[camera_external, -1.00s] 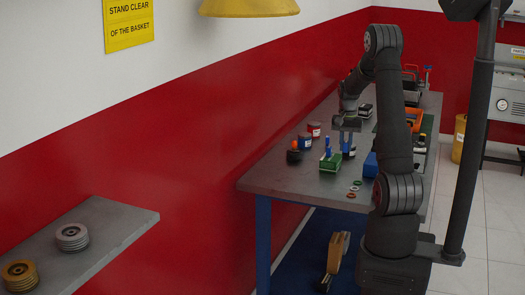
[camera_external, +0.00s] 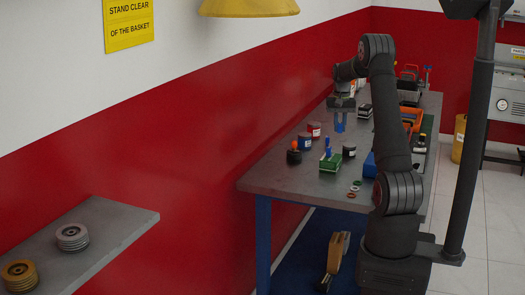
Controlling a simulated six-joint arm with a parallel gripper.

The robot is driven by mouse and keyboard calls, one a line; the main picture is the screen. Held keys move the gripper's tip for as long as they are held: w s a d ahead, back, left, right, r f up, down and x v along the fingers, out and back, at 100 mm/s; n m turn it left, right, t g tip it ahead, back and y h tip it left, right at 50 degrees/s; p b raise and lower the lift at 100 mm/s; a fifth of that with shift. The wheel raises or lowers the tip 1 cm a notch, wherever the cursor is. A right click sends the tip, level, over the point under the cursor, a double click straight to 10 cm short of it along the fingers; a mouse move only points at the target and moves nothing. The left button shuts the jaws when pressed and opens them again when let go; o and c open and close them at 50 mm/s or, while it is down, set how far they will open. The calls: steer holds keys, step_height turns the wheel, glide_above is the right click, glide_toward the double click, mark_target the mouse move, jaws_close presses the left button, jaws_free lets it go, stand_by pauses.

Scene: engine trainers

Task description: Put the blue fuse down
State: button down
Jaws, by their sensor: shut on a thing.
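My gripper (camera_external: 341,106) points down above the grey workbench (camera_external: 275,181), raised clear of its top. It is shut on the blue fuse (camera_external: 340,122), which shows as a small blue shape below the jaws. The fuse is too small here to make out its details or how the fingers sit on it. Below and nearer the camera, a green box (camera_external: 330,163) stands on the bench with an upright blue piece (camera_external: 328,147) at its top.
A black item with an orange top (camera_external: 294,153), a dark blue can (camera_external: 304,141) and a red can (camera_external: 314,129) stand to the left. A small dark box (camera_external: 349,150), several rings (camera_external: 355,188) and a blue box (camera_external: 370,165) lie to the right. The bench's front-left corner is bare.

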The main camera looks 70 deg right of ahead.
steer(key=shift+w+f, duration=0.3)
steer(key=shift+f, duration=0.55)
steer(key=shift+w+f, duration=0.3)
steer(key=shift+f, duration=0.5)
steer(key=shift+w+f, duration=0.3)
steer(key=shift+f, duration=0.55)
steer(key=shift+f, duration=0.1)
steer(key=shift+f, duration=0.5)
steer(key=c, duration=1.3)
jaws_free()
steer(key=shift+c, duration=0.2)
step_height(320, 180, up, 13)
